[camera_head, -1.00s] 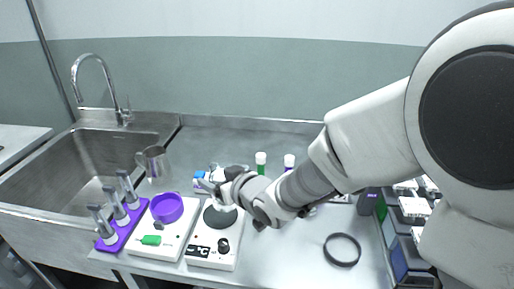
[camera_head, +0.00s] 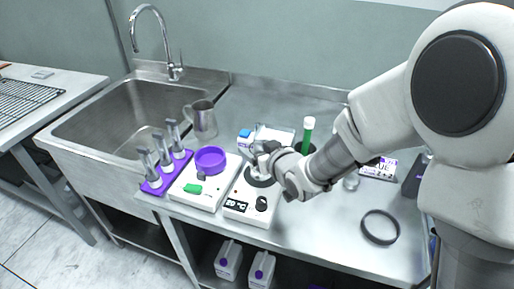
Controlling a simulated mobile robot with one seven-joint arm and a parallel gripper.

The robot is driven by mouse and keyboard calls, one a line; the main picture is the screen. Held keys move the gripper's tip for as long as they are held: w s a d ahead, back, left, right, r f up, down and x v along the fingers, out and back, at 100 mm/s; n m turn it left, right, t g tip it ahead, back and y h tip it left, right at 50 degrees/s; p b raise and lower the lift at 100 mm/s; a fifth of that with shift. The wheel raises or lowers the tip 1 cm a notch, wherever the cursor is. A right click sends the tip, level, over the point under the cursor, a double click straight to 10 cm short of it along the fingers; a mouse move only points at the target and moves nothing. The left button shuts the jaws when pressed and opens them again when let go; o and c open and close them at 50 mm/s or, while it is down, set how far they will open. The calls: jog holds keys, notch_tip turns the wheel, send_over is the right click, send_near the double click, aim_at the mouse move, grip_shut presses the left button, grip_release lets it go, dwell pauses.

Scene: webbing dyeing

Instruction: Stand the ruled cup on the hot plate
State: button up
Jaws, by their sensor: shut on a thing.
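The hot plate (camera_head: 237,207) is a white unit with a dark round heating disc, a 20 °C display and a black knob, near the bench's front edge. My gripper (camera_head: 262,162) is shut, low over the disc, coming from the right. It holds a small, pale, see-through thing that looks like the ruled cup; its outline and lines are too small to make out. My gripper and wrist hide part of it and part of the disc. I cannot tell whether the cup touches the disc.
A white unit with a purple bowl (camera_head: 211,160) stands left of the hot plate, beside a purple rack (camera_head: 165,176). A metal jug (camera_head: 203,118) is behind. A green tube (camera_head: 308,134) stands behind my wrist. A black ring (camera_head: 380,227) lies on clear bench at right.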

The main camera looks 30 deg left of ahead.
jog(key=o, duration=1.4)
jog(key=shift+r+p, duration=0.25)
jog(key=shift+p, duration=0.1)
jog(key=v, duration=1.2)
jog(key=shift+p, duration=0.45)
